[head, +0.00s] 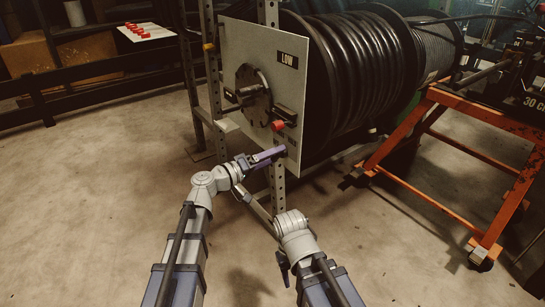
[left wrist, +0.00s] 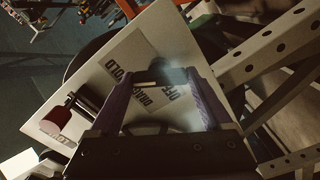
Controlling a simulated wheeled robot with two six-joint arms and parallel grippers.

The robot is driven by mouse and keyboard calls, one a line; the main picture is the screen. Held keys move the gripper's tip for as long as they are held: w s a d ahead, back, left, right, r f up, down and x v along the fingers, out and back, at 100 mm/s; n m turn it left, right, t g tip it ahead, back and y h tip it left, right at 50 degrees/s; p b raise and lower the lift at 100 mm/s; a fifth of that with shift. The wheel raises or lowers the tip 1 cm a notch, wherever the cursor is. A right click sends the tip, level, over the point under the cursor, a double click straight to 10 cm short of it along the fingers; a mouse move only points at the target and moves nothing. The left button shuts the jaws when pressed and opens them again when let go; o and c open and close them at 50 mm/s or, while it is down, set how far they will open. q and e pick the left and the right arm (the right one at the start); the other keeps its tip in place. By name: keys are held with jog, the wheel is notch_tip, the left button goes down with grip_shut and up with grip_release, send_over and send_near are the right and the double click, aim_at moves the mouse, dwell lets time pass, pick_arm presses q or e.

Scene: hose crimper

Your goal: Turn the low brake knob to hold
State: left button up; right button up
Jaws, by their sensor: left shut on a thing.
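The brake knob (left wrist: 172,76) is a dark grey piece between the purple fingers of my left gripper (left wrist: 175,85) in the left wrist view. The gripper is shut on it, and the fingers hide much of it. Around it on the pale panel are the labels HOLD, DRAG and OFF; a short light bar shows beside the knob. In the head view my left gripper (head: 280,152) is at the lower edge of the panel marked LOW (head: 290,86), and the knob is hidden there. My right arm is bent low at centre; its fingertips cannot be made out.
A red-ended crank handle (head: 278,125) sits just above my left gripper; it also shows in the left wrist view (left wrist: 56,115). A large black hose reel (head: 360,70) stands behind the panel. An orange stand (head: 455,102) is at right. The floor at left is clear.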

dwell(0.3)
pick_arm(q)
jog(key=o, duration=1.2)
jog(key=shift+c, duration=0.2)
jog(key=v, duration=0.8)
jog(key=shift+d, duration=0.1)
